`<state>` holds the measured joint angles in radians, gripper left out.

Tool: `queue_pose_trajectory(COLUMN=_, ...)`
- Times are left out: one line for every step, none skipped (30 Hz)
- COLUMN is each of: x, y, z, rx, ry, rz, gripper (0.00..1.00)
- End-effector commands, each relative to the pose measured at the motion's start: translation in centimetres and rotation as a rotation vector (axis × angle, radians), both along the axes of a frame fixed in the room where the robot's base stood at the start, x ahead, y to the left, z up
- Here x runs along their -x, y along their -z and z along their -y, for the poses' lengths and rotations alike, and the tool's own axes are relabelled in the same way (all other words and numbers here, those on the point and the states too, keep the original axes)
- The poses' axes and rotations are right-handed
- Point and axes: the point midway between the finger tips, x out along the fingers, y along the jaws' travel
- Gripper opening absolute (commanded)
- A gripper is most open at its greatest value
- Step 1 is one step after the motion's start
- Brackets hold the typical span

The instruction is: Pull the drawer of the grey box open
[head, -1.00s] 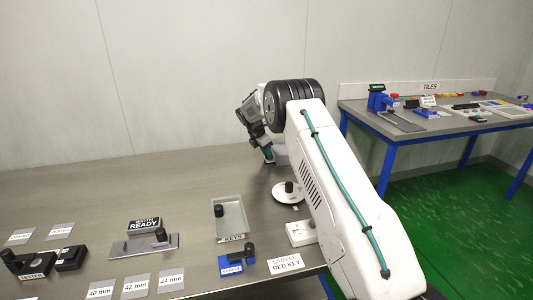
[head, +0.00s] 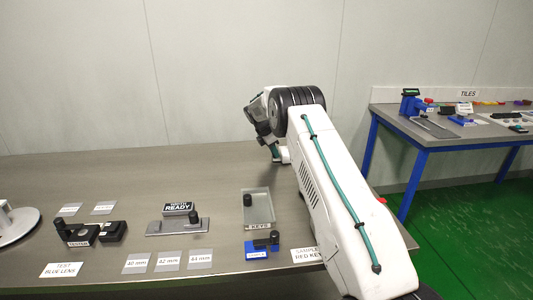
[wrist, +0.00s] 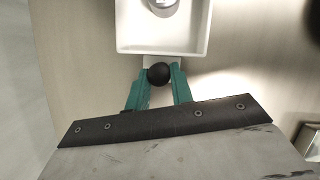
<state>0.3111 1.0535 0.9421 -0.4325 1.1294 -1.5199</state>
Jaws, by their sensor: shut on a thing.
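In the wrist view, a pale open-topped tray that looks like the drawer (wrist: 203,30) is at the top, with a grey round thing (wrist: 163,4) in it, cut off by the frame edge. A black ball knob (wrist: 158,73) stands at its near side. My gripper (wrist: 159,80) has its two green fingers closed around this knob. In the head view my gripper (head: 275,156) is low over the far part of the bench, beside a small pale piece (head: 284,155). My arm hides most of that spot, and I cannot make out the grey box's body.
On the steel bench are a KEYS tray (head: 258,208), a READY sign (head: 178,208), a black tester (head: 85,233) and several labelled plates. A white round base (head: 15,226) is at the left edge. The bench left of my gripper is clear. A TILES table (head: 440,135) stands right.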

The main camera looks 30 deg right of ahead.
Motion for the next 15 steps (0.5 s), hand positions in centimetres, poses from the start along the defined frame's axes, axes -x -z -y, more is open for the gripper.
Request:
queue_pose_trajectory(x=0.02, y=-0.11, z=0.21, rx=0.001, ry=0.002, rz=0.002, gripper=0.00)
queue_pose_trajectory(x=0.02, y=-0.11, z=0.24, rx=0.001, ry=0.002, rz=0.002, gripper=0.00)
queue_pose_trajectory(x=-0.01, y=-0.11, z=0.11, rx=0.001, ry=0.001, rz=0.001, gripper=0.00)
queue_pose_trajectory(x=-0.02, y=-0.11, z=0.07, rx=0.001, ry=0.001, rz=0.001, gripper=0.00)
queue_pose_trajectory(x=-0.03, y=-0.11, z=0.05, rx=0.001, ry=0.001, rz=0.002, gripper=0.00)
queue_pose_trajectory(x=-0.04, y=-0.12, z=0.02, rx=0.001, ry=0.001, rz=0.002, gripper=0.00)
queue_pose_trajectory(x=-0.04, y=-0.12, z=0.02, rx=0.001, ry=0.000, rz=0.002, gripper=0.25)
queue_pose_trajectory(x=-0.04, y=-0.12, z=0.01, rx=0.001, ry=0.000, rz=0.002, gripper=0.32)
queue_pose_trajectory(x=-0.04, y=-0.11, z=0.01, rx=0.001, ry=0.000, rz=0.002, gripper=0.32)
queue_pose_trajectory(x=-0.03, y=-0.10, z=-0.01, rx=0.001, ry=0.000, rz=0.002, gripper=0.32)
queue_pose_trajectory(x=-0.03, y=-0.09, z=0.00, rx=0.001, ry=0.001, rz=0.001, gripper=0.32)
queue_pose_trajectory(x=-0.02, y=-0.08, z=-0.01, rx=0.001, ry=0.001, rz=0.001, gripper=0.32)
queue_pose_trajectory(x=-0.02, y=-0.07, z=0.00, rx=0.001, ry=0.001, rz=0.001, gripper=0.32)
queue_pose_trajectory(x=-0.01, y=-0.07, z=-0.02, rx=0.001, ry=0.001, rz=0.001, gripper=0.32)
queue_pose_trajectory(x=-0.01, y=-0.06, z=-0.01, rx=0.001, ry=0.001, rz=0.001, gripper=0.32)
